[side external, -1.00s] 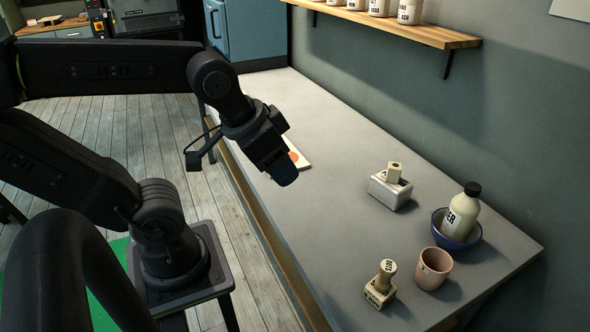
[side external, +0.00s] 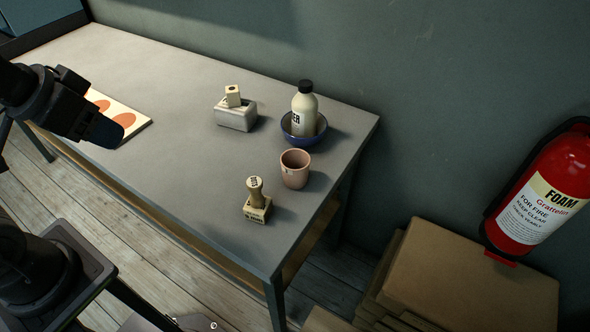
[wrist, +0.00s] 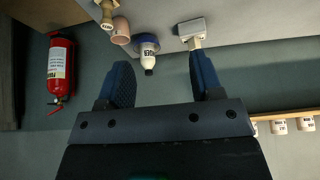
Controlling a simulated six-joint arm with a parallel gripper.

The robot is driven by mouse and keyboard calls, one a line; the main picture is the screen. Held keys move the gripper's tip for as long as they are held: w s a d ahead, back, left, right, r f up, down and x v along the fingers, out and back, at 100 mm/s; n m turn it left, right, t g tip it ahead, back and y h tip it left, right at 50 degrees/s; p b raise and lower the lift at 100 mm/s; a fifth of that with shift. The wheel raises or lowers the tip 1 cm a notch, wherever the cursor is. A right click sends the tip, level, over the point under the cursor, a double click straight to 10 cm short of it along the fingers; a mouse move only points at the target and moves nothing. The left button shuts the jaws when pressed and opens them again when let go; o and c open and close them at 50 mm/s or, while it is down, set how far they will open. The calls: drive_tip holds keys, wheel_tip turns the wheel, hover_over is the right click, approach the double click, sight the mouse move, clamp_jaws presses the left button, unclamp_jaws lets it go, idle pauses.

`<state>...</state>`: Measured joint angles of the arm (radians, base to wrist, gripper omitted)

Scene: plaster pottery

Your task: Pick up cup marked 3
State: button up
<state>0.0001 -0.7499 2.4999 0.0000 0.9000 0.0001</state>
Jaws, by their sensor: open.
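A pink cup (side external: 295,170) stands upright on the grey table near its right end, with a small dark mark on its side that is too small to read. The cup also shows in the wrist view (wrist: 121,32), at the upper left. My gripper (side external: 108,134) is at the left in the side view, above the table beside a card with orange discs, well apart from the cup. In the wrist view my gripper (wrist: 160,64) has its two blue fingers spread, with nothing held between them.
A wooden stamp (side external: 257,205) stands in front of the cup. Behind the cup, a bottle (side external: 304,110) stands in a blue bowl (side external: 318,138). A pale block (side external: 236,118) with a smaller piece on top is farther left. The card (side external: 133,128) lies near my gripper. Mid-table is clear.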

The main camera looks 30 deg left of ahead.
drive_tip(key=o, duration=0.7)
drive_tip(key=m+g, duration=0.6)
drive_tip(key=m, duration=1.3)
hover_over(295, 166)
drive_tip(key=s+d, duration=0.2)
drive_tip(key=s, duration=0.1)
wheel_tip(295, 166, down, 19)
drive_tip(key=shift+w+a+f, duration=0.1)
drive_tip(key=shift+w+f, duration=0.05)
drive_tip(key=shift+f, duration=0.8)
drive_tip(key=shift+w+a+f, duration=0.1)
drive_tip(key=shift+w+f, duration=0.05)
drive_tip(key=shift+f, duration=0.8)
drive_tip(key=shift+w+a+f, duration=0.1)
drive_tip(key=shift+w+f, duration=0.05)
drive_tip(key=shift+f, duration=0.8)
